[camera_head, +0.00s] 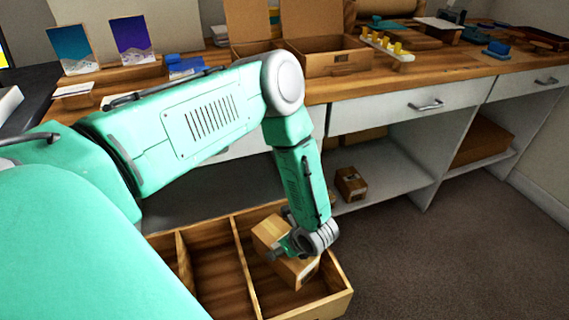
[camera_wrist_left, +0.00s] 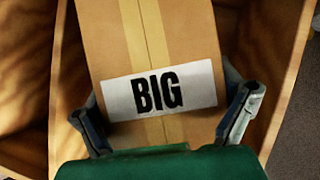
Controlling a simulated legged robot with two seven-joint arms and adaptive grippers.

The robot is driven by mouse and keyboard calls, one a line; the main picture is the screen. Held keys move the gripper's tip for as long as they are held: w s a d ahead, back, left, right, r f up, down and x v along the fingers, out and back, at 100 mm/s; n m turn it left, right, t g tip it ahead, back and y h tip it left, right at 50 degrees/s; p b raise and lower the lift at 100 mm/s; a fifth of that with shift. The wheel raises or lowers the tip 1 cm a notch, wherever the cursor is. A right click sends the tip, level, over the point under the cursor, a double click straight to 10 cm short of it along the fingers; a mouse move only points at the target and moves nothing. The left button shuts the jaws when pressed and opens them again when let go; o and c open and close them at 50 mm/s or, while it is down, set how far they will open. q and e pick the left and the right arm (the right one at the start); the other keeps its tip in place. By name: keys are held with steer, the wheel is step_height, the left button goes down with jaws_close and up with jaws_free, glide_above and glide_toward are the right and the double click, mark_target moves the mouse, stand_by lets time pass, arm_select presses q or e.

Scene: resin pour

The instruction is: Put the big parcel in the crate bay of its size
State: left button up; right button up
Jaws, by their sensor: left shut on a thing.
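The big parcel (camera_wrist_left: 161,45) is a brown cardboard box with a tan tape strip and a white label reading BIG. It also shows in the head view (camera_head: 271,233), tilted, at the right bay of the wooden crate (camera_head: 238,268). My left gripper (camera_head: 292,250) is shut on the parcel; in the left wrist view its fingers (camera_wrist_left: 165,112) press on both sides of it. The parcel hides much of the right bay. I cannot tell whether the parcel touches the bay floor. My right gripper is not in view.
A small brown box (camera_head: 351,184) sits on the low shelf under the workbench (camera_head: 440,72). A larger box (camera_head: 482,140) lies on the shelf at the right. Open cardboard boxes (camera_head: 335,62) stand on the bench. The crate's middle bay (camera_head: 215,270) looks empty. The carpet (camera_head: 440,260) at the right is clear.

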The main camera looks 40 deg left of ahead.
arm_select(q)
step_height(320, 180, down, 5)
steer(key=shift+d+r+b, duration=0.15)
steer(key=shift+r+b, duration=0.05)
steer(key=shift+b, duration=0.7)
steer(key=shift+f, duration=0.3)
steer(key=shift+f+b, duration=0.3)
steer(key=shift+f, duration=0.25)
step_height(320, 180, down, 3)
steer(key=shift+f+b, duration=0.1)
steer(key=shift+b, duration=0.65)
steer(key=shift+w, duration=0.1)
steer(key=o, duration=1.5)
